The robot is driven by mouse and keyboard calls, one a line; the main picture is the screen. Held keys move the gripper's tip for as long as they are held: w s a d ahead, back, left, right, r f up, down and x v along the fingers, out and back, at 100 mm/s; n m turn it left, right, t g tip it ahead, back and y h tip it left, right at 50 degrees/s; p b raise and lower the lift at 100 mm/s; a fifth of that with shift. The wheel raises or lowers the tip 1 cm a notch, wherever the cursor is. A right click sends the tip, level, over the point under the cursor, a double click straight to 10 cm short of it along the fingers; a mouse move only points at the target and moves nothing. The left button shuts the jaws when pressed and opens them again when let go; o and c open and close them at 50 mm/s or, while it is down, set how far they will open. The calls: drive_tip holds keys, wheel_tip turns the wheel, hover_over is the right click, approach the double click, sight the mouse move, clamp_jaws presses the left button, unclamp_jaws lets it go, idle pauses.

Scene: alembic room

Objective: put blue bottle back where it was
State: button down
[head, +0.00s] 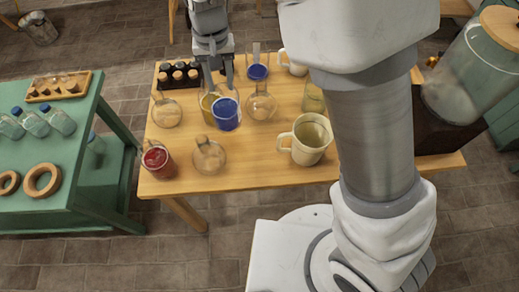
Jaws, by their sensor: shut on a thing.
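The blue bottle (227,113), a glass vessel with dark blue liquid, is near the middle of the wooden table's left half. My gripper (219,80) comes down from the top of the head view and is shut on its upper part. The fingers partly hide that part, and I cannot tell whether the bottle's base touches the table. A second vessel with blue liquid (257,72) stands behind and to the right, with a thin neck.
Clear round flasks (209,156), (261,105) and (166,113) and a red beaker (157,160) crowd the wooden table (250,170). A cream mug (308,140) stands right. A dark rack (178,74) is at the back left. A green bench (85,150) stands left.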

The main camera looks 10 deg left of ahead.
drive_tip(key=s+d+f, duration=0.5)
drive_tip(key=d+f, duration=0.5)
drive_tip(key=shift+s+f, duration=0.25)
drive_tip(key=shift+f, duration=0.1)
drive_tip(key=shift+f, duration=0.15)
drive_tip(key=shift+c, duration=2.2)
unclamp_jaws()
